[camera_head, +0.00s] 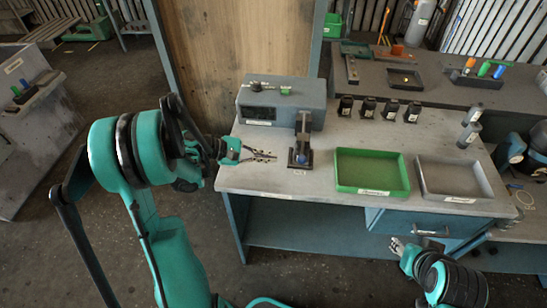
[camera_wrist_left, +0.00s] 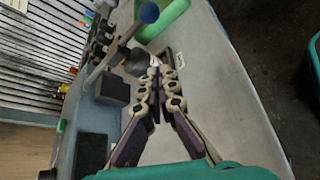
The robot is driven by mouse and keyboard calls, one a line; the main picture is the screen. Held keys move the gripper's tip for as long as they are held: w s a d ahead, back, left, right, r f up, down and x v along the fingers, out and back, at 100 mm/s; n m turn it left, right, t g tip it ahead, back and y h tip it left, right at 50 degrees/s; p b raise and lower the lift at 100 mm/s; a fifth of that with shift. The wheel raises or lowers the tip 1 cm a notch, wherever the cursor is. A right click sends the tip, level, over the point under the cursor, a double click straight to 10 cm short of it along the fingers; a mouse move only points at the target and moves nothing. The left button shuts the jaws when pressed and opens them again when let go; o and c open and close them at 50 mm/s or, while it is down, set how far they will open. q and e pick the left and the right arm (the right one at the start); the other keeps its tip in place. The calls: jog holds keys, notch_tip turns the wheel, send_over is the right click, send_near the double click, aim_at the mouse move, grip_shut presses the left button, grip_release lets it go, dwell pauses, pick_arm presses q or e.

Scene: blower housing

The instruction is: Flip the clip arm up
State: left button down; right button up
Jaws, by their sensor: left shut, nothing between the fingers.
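The clip fixture (camera_head: 301,155) is a small dark base with a grey upright part, near the front left of the workbench. A blue ball knob (camera_head: 302,158) shows low on it. In the left wrist view the blue knob (camera_wrist_left: 149,12) sits at the end of a grey arm (camera_wrist_left: 110,58), beyond the fingertips. My left gripper (camera_head: 272,156) is just left of the fixture, over the bench; its fingertips (camera_wrist_left: 166,72) meet and hold nothing. A small gap to the fixture seems to remain. My right gripper (camera_head: 396,243) is low in front of the bench drawer; its fingers are too small to read.
A grey box (camera_head: 281,103) with knobs stands behind the fixture. A green tray (camera_head: 372,190) and a grey tray (camera_head: 450,198) lie to the right. Several black bottles (camera_head: 368,108) stand along the back. The bench between fixture and green tray is clear.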

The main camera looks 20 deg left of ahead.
pick_arm(q)
jog(key=b+x, duration=0.2)
jog(key=x, duration=0.5)
jog(key=shift+w+d+f, duration=0.1)
jog(key=shift+d+f, duration=0.15)
jog(key=shift+s+d+r, duration=0.3)
jog(key=shift+r, duration=0.3)
jog(key=shift+s+d+r, duration=0.3)
jog(key=shift+r, duration=0.35)
jog(key=shift+s+d+r, duration=0.15)
jog(key=shift+s+r, duration=0.05)
jog(key=shift+r, duration=0.2)
jog(key=shift+r, duration=0.1)
